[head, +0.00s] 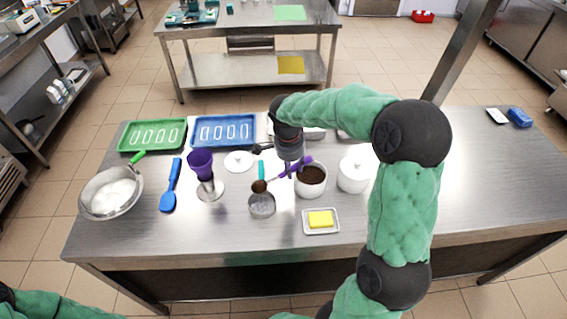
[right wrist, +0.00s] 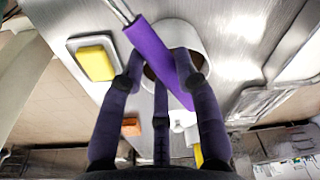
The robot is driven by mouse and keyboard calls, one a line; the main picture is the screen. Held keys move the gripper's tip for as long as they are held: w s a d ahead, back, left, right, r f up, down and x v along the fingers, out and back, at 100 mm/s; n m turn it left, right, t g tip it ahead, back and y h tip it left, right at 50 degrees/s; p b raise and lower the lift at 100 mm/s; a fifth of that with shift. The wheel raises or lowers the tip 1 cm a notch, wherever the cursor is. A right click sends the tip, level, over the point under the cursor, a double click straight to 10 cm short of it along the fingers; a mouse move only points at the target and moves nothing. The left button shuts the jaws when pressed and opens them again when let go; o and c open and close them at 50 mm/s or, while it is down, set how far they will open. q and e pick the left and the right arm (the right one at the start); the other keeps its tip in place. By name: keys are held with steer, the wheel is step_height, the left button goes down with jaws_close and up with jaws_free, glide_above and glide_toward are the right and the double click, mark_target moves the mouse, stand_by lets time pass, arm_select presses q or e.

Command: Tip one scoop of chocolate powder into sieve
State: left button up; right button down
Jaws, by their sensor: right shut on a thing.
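My right gripper (head: 290,168) is shut on the purple handle of a scoop. The purple handle (right wrist: 157,58) also shows in the right wrist view, between the fingers of the gripper (right wrist: 162,82). The scoop's bowl (head: 260,186) looks brown with chocolate powder and is over or just behind the round metal sieve (head: 262,207); the exact gap is unclear. A teal handle (head: 262,169) shows behind the bowl and seems to belong to the sieve. A white tub (head: 311,191) of chocolate powder stands right of the scoop. My left gripper is out of view.
A white lidded pot (head: 354,175) and a dish with a yellow block (head: 320,218) are close to the tub. The table's right side is mostly clear.

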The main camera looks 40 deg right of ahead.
mark_target(283, 174)
steer(key=shift+d+f+b, duration=0.15)
steer(key=shift+f+b, duration=0.65)
steer(key=shift+f, duration=0.55)
steer(key=shift+a+r+h+b, duration=0.15)
steer(key=shift+a+r+h, duration=0.2)
steer(key=shift+r+h, duration=0.2)
steer(key=shift+a+r+h+b, duration=0.15)
steer(key=shift+a+r+h, duration=0.15)
steer(key=shift+r+h, duration=0.2)
steer(key=shift+a+r+h, duration=0.2)
steer(key=shift+r+h, duration=0.35)
steer(key=shift+a+r+h, duration=0.2)
steer(key=shift+r+h, duration=0.3)
steer(key=shift+w+a+r+h+b, duration=0.1)
steer(key=shift+a+r+h+b, duration=0.25)
steer(key=shift+a+h+b, duration=0.5)
steer(key=a+r+h+b, duration=0.2)
steer(key=h, duration=0.1)
steer(key=shift+b, duration=0.3)
steer(key=a+h+b, duration=0.1)
steer(key=a+r+h+b, duration=0.1)
steer(key=shift+w+a+g+h, duration=0.15)
steer(key=shift+a+g+h, duration=0.1)
steer(key=shift+g+h, duration=0.1)
steer(key=shift+a+r+h+b, duration=0.4)
steer(key=shift+a+h+b, duration=0.4)
steer(key=shift+h, duration=0.1)
